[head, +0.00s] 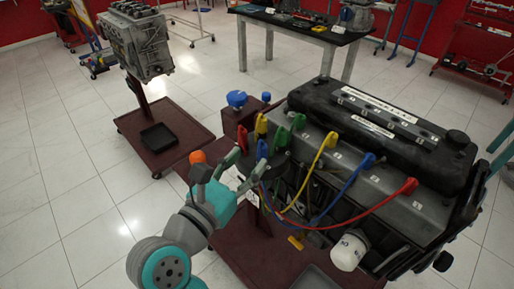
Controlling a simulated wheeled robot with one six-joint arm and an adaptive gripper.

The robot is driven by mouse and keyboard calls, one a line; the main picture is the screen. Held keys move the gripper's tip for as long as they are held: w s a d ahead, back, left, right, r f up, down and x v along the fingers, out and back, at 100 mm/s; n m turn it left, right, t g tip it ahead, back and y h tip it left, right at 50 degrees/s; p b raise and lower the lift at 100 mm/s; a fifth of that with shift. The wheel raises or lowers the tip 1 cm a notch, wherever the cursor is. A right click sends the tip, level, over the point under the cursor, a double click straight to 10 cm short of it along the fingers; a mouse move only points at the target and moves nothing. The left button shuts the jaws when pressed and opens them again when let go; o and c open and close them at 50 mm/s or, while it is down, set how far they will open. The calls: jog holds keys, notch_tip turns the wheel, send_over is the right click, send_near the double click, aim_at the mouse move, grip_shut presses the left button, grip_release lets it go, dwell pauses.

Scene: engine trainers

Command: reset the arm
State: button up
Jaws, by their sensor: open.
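My arm reaches up from the bottom of the head view, and my gripper (246,166) is open at the left front of the engine (385,145). No object shows held in it. The fingertips are close to the dark distributor area, where a green, a blue and a yellow lead end stand upright; I cannot tell whether they touch. The yellow lead (325,150), blue lead (350,180) and red lead (375,208) arc from there to the engine's side. A green boot (298,121) sits at the engine's left end.
The engine stands on a dark red wheeled stand (245,252). A blue-capped part (237,100) rises behind my gripper. Another engine (137,42) on a red stand is at the upper left. A black-topped table (300,27) is at the back. White tiled floor is clear at left.

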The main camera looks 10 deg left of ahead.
jog(key=shift+v, duration=2.7)
jog(key=shift+d, duration=0.1)
jog(key=s+d+f+n+t+h, duration=0.2)
jog(key=s+d+n+t, duration=0.15)
jog(key=d+n, duration=0.55)
jog(key=s+d+f+n+t+h, duration=0.1)
jog(key=s+d+f+n+t, duration=0.3)
jog(key=d, duration=0.9)
jog(key=s+d+f+n+g+y, duration=0.3)
jog(key=s+f+n, duration=0.6)
jog(key=n, duration=0.4)
jog(key=s+d+f+n+g+y, duration=0.3)
jog(key=s+f+n+g+y, duration=0.3)
jog(key=s+n, duration=0.6)
notch_tip(320, 180, down, 3)
jog(key=n+y, duration=0.1)
jog(key=n, duration=0.1)
jog(key=shift+n, duration=0.3)
jog(key=shift+s+d+r, duration=0.1)
